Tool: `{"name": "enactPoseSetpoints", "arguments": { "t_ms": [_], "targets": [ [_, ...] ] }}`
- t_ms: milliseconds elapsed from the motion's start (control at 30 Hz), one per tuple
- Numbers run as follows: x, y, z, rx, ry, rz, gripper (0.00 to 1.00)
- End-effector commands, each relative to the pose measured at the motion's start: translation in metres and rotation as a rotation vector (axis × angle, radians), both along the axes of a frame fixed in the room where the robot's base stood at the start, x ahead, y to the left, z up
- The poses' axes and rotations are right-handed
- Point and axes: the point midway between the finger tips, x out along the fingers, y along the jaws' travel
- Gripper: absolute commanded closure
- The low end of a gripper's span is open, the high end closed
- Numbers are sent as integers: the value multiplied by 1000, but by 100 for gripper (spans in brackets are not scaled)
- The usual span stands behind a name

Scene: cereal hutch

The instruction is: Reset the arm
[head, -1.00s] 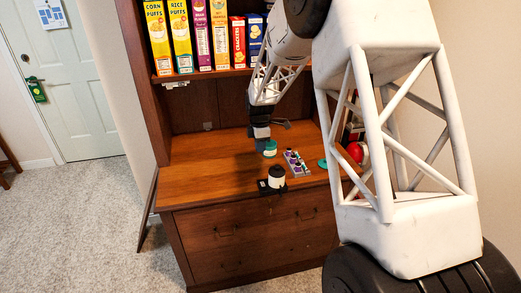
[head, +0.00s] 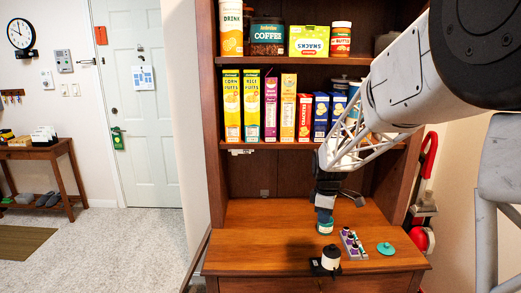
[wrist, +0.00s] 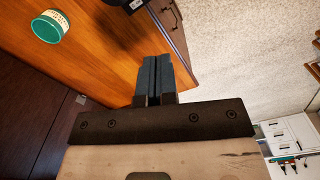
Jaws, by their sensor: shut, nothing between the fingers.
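My gripper (head: 324,212) hangs fingers-down over the wooden counter of the hutch, in front of its dark back panel. In the wrist view my gripper (wrist: 154,65) has its two dark fingers pressed together, with nothing between them. A teal-and-white round tub (head: 325,229) stands on the counter just below the fingertips in the head view. In the wrist view the tub (wrist: 48,27) is off to the left, apart from the fingers. My arm reaches in from the upper right and covers part of the hutch's right side.
On the counter (head: 255,240) are a white-and-black appliance (head: 330,257), a grey rack with purple items (head: 352,243) and a teal lid (head: 386,249). Cereal boxes (head: 251,105) line the shelf above. The counter's left part is clear.

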Motion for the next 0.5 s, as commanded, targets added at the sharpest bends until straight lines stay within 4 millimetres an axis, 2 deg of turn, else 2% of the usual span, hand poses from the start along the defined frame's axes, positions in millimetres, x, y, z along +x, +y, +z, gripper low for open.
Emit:
{"name": "enactPoseSetpoints", "arguments": {
  "t_ms": [200,500],
  "targets": [
    [-52,3,35,3,-35,-164,100],
    [-125,7,69,14,-76,-392,100]
  ]
}}
